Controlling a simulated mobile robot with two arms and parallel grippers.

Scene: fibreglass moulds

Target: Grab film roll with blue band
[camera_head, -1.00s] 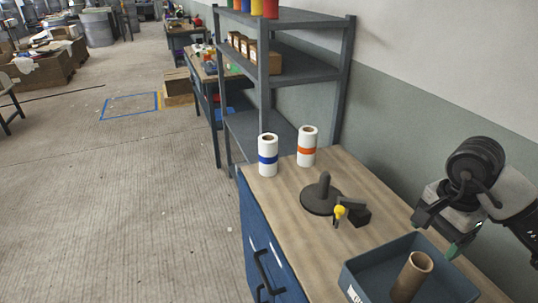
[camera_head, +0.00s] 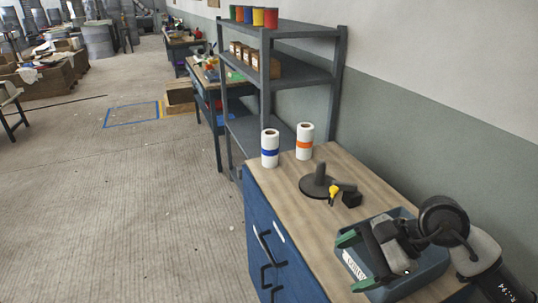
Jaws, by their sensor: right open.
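The white film roll with the blue band (camera_head: 270,142) stands upright at the far left corner of the wooden worktop (camera_head: 290,182). A second white roll with an orange band (camera_head: 305,135) stands upright just right of and behind it, with a small gap between them. My right gripper (camera_head: 357,262) is over the near tray, well short of both rolls. My left gripper is not in view.
A dark round base with an upright post (camera_head: 319,178) and a yellow-and-black tool (camera_head: 345,194) lie between the rolls and the blue-grey tray (camera_head: 433,275). A grey shelf rack (camera_head: 295,75) stands behind the rolls. Floor is clear left of the blue cabinet (camera_head: 266,230).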

